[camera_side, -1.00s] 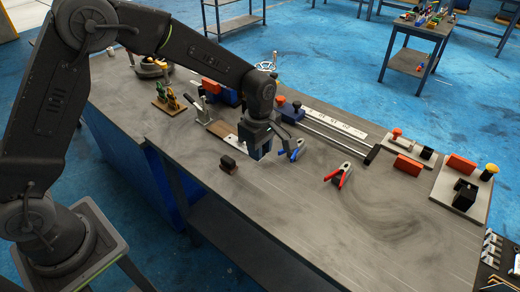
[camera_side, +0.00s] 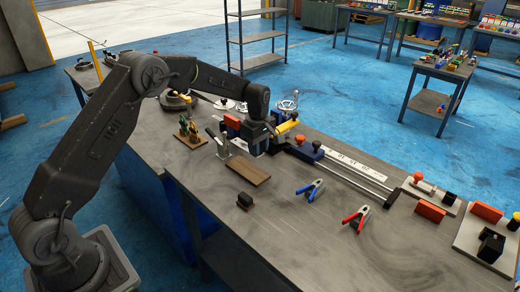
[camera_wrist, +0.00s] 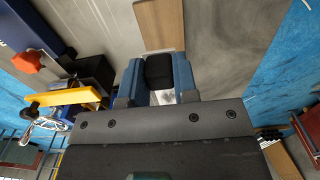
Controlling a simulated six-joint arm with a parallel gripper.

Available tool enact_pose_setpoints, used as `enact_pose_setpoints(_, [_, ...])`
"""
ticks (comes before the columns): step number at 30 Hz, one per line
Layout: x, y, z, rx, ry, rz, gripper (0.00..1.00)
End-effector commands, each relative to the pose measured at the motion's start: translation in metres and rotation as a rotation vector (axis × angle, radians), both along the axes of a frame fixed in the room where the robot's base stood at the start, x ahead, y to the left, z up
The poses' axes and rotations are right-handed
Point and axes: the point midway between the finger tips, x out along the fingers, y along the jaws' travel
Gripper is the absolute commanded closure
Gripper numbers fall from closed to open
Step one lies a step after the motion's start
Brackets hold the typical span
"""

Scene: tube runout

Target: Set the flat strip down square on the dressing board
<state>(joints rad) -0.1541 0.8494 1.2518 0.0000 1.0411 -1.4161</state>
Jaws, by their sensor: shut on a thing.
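My gripper (camera_side: 257,149) hangs over the bench at the far end of a brown wooden board, which I take for the dressing board (camera_side: 248,171). The board lies flat, and most of its top shows bare. In the wrist view my gripper (camera_wrist: 159,76) has its blue fingers shut on a dark, blunt piece (camera_wrist: 159,68), which I take for the flat strip. Only its end shows; its length is hidden. The board (camera_wrist: 160,24) shows beyond the fingertips in that view. The height of the piece above the bench cannot be told.
A small black block (camera_side: 245,201) sits in front. Blue-handled (camera_side: 310,189) and red-handled (camera_side: 356,217) clamps lie to the right. A rail fixture with a white scale (camera_side: 350,165) runs behind.

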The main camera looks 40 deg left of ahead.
Motion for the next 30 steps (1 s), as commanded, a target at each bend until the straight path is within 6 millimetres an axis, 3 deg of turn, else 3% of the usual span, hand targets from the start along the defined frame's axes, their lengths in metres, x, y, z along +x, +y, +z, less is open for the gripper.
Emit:
enact_pose_setpoints(5, [0.0,0.0,-0.005,0.0,-0.001,0.0,0.99])
enact_pose_setpoints(21, [0.0,0.0,-0.053,0.0,-0.001,0.001,0.99])
enact_pose_setpoints(30, [0.0,0.0,-0.06,0.0,-0.001,0.0,0.99])
